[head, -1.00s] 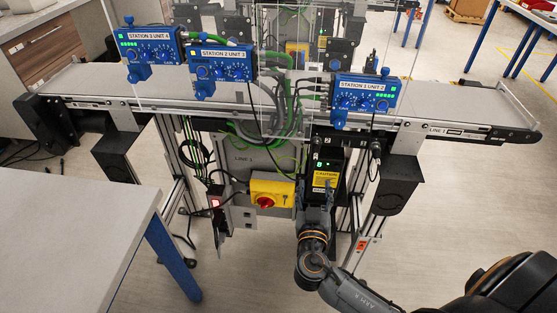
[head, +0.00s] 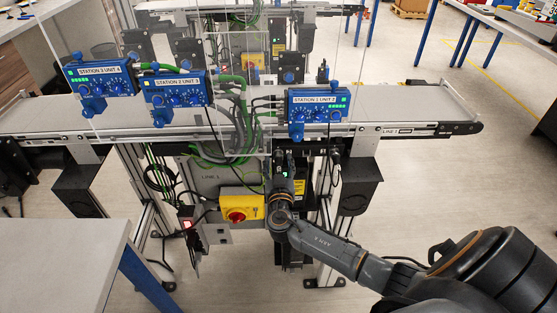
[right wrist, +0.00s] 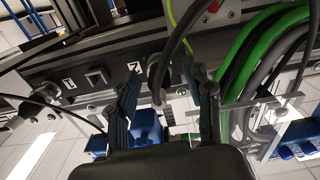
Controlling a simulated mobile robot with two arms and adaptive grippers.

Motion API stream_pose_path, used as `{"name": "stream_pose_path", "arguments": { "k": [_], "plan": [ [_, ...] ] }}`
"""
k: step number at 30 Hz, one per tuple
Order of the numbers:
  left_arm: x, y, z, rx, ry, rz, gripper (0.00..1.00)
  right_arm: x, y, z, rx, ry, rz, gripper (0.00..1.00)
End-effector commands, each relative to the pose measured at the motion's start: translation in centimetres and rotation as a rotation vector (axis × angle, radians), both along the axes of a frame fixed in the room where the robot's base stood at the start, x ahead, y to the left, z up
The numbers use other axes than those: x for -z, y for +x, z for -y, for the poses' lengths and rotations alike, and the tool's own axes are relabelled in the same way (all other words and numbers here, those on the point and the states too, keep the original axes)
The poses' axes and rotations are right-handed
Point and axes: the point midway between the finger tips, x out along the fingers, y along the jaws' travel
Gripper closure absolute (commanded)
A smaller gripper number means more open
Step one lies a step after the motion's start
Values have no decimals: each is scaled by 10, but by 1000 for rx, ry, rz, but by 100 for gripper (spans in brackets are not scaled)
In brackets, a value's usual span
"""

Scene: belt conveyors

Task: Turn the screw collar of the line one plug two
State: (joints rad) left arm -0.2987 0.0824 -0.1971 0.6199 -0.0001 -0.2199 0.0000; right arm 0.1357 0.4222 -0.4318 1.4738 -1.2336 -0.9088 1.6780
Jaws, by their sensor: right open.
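In the right wrist view a dark panel (right wrist: 50,72) carries the labels 1 and 2. Beside the 2, a round dark plug with its collar (right wrist: 155,72) sits at the panel, and a thick black cable runs up from it. My right gripper (right wrist: 166,82) is open, with one finger on each side of the plug; I cannot tell whether either touches it. In the head view my right gripper (head: 284,163) is below the conveyor in front of the panel, and it and the arm hide the plug. My left gripper is not in view.
Above is the line 1 conveyor (head: 420,108) with several blue station units, including Station 1 Unit 2 (head: 318,106). A yellow box with a red switch (head: 238,206) is left of my gripper. Green cables (right wrist: 250,50) hang close to the right finger. A table (head: 65,265) stands front left.

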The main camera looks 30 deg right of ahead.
Motion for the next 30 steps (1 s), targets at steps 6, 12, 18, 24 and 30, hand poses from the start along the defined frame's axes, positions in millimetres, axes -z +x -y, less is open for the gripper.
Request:
{"name": "stream_pose_path", "arguments": {
  "k": [6, 12, 18, 24, 30],
  "plan": [
    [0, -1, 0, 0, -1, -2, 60, 0, 2, 1, -1, 0, -1, 49],
    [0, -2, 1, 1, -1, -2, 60, 0, 2, 1, 0, -1, -1, 72],
    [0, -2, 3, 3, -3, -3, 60, 0, 2, 1, 0, -1, -1, 100],
    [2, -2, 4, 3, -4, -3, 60, 1, 2, 1, 0, -12, -7, 100],
    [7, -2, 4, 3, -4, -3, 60, 2, 2, 1, 1, -53, -32, 100]
  ]
}}
